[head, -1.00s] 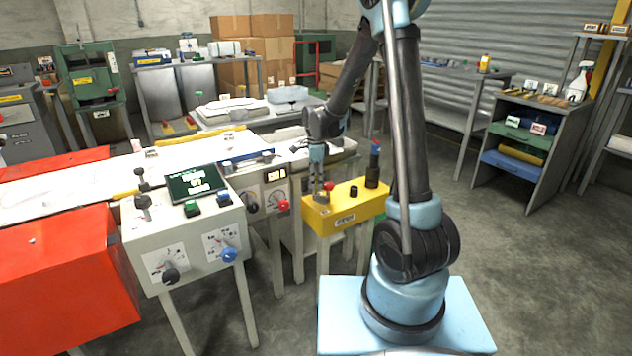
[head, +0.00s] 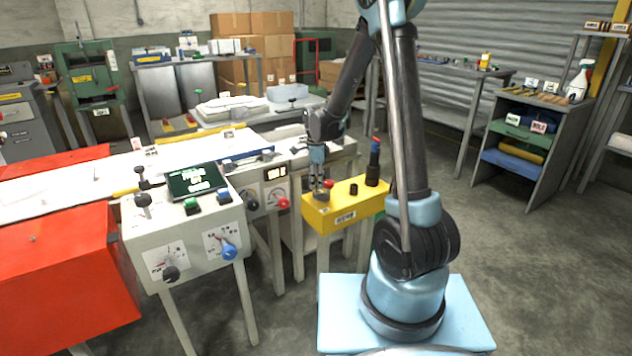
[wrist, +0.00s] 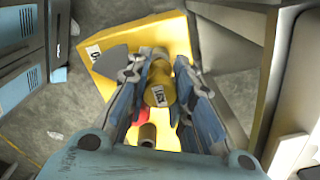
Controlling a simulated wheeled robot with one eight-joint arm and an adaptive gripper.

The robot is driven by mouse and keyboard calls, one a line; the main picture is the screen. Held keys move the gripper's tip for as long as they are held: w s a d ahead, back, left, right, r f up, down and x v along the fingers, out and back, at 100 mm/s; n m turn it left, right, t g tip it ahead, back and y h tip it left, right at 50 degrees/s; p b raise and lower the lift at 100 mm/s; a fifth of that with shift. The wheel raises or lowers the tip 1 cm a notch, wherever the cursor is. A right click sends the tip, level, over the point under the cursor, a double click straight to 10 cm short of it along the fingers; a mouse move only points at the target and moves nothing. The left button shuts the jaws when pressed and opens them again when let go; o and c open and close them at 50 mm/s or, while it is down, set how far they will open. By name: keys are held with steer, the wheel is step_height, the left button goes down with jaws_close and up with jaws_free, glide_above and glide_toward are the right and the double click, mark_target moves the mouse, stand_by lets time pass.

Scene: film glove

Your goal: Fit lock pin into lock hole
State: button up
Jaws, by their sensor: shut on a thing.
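The yellow box (head: 345,208) stands on legs left of my arm's base. My gripper (head: 319,188) points down at the left end of its top. In the wrist view my gripper (wrist: 160,100) is shut on a short yellow cylinder with a small label (wrist: 160,92), which I take to be the lock pin. In that view the yellow box (wrist: 115,80) lies beneath the pin. I cannot make out the lock hole; the fingers and pin hide part of the box top. I cannot tell whether the pin touches the box.
On the box top, a red button (head: 329,184) is close beside my fingers. A black knob (head: 353,190) and a tall dark post (head: 373,168) stand farther right. The control console (head: 190,235) is to the left. Open floor lies to the right.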

steer(key=shift+f, duration=0.35)
steer(key=o, duration=1)
steer(key=shift+c, duration=0.2)
